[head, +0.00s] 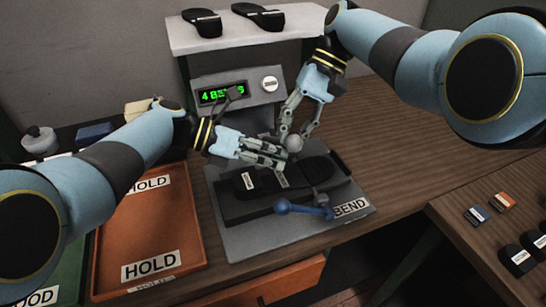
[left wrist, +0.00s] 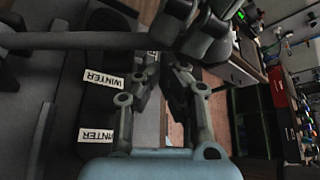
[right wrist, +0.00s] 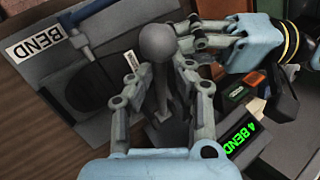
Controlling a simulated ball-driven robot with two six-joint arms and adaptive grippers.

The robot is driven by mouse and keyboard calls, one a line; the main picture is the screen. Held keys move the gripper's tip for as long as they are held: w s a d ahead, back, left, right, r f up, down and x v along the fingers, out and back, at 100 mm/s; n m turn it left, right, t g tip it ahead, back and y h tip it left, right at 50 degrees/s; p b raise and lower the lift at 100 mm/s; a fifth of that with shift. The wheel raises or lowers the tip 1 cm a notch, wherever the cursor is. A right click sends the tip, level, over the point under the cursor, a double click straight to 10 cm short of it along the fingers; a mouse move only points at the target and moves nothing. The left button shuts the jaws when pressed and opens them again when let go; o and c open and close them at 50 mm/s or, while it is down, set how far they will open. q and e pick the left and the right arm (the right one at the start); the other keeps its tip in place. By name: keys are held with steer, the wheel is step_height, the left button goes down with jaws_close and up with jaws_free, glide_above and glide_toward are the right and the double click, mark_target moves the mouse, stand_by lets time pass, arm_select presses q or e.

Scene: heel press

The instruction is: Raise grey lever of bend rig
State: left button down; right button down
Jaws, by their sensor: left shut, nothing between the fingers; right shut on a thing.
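The bend rig's grey plate (head: 245,240) carries a black block with a dark shoe sole (head: 312,172) on it. The grey lever's round knob (head: 295,143) stands at the back of the rig; it also shows in the right wrist view (right wrist: 158,42). My right gripper (head: 293,136) is shut on the grey lever, just below the knob. My left gripper (head: 284,158) is shut and empty, low over the sole and close to the right gripper. The sole's WINTER labels (left wrist: 102,80) show in the left wrist view. The lever's foot is partly hidden by the fingers.
A blue lever (head: 305,210) lies across the rig's front near the BEND label. A box with a green display (head: 222,93), partly covered, stands behind. An orange HOLD tray (head: 150,225) is left of the rig. Soles stand on a shelf (head: 240,38). Wood at right is clear.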

arm_select(q)
steer(key=shift+w+r, duration=0.65)
steer(key=shift+r, duration=0.3)
arm_select(e)
steer(key=c, duration=1.3)
jaws_free()
steer(key=shift+s+f, duration=0.1)
arm_select(q)
steer(key=shift+a+r, duration=0.1)
